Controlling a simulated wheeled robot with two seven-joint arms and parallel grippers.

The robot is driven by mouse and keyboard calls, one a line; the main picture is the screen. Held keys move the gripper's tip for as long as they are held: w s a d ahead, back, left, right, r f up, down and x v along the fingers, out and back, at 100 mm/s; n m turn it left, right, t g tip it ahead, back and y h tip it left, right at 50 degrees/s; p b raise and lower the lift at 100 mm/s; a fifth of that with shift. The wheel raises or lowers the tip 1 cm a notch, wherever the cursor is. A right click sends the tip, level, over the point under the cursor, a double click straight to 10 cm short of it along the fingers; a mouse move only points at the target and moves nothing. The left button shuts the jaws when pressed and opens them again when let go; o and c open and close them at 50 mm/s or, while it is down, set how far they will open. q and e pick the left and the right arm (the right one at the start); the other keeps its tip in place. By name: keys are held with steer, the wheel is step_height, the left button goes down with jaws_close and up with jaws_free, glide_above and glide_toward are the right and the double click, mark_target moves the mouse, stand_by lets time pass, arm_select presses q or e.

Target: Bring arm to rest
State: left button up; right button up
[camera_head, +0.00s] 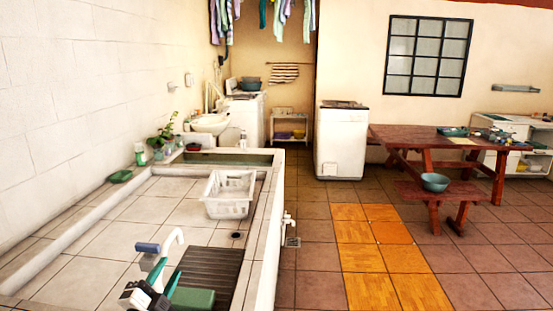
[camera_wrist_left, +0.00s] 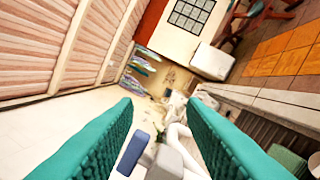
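My left gripper (camera_head: 168,269) is low in the head view, over the near part of the tiled washbasin counter (camera_head: 90,262). Its two teal fingers stand wide apart in the left wrist view (camera_wrist_left: 160,112), with nothing gripped between them. A tap with a white curved spout (camera_head: 175,237) and a blue lever (camera_head: 147,247) shows just beyond the fingers. The spout (camera_wrist_left: 178,133) and lever (camera_wrist_left: 133,153) also show between the fingers in the left wrist view; I cannot tell whether they touch. My right gripper is in neither view.
A dark ribbed drainboard (camera_head: 215,268) and a green block (camera_head: 192,299) lie right of the gripper. A white basket (camera_head: 228,195) stands farther back on the counter. A green dish (camera_head: 120,176) is at the left ledge. The floor right of the counter is open up to the wooden table (camera_head: 440,143).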

arm_select(q)
steer(key=s+f+n+g+y, duration=0.3)
steer(key=s+f+n+g, duration=0.25)
steer(key=s+f, duration=0.3)
steer(key=s+d+f+n+g, duration=0.2)
steer(key=s+f+n+g, duration=0.25)
steer(key=s, duration=0.85)
steer(key=s+d+f+n+g, duration=0.25)
steer(key=s+f+g, duration=0.35)
steer(key=s, duration=0.7)
step_height(320, 180, down, 35)
steer(key=g+b, duration=0.2)
steer(key=b, duration=0.6)
steer(key=s+a+f+b, duration=0.1)
steer(key=s+f+b, duration=0.2)
steer(key=s+f, duration=0.5)
steer(key=s+a+f+b, duration=0.2)
steer(key=s+f+b, duration=0.2)
steer(key=s+f, duration=0.5)
step_height(320, 180, down, 6)
steer(key=shift+a+r+g, duration=0.2)
steer(key=shift+g, duration=0.2)
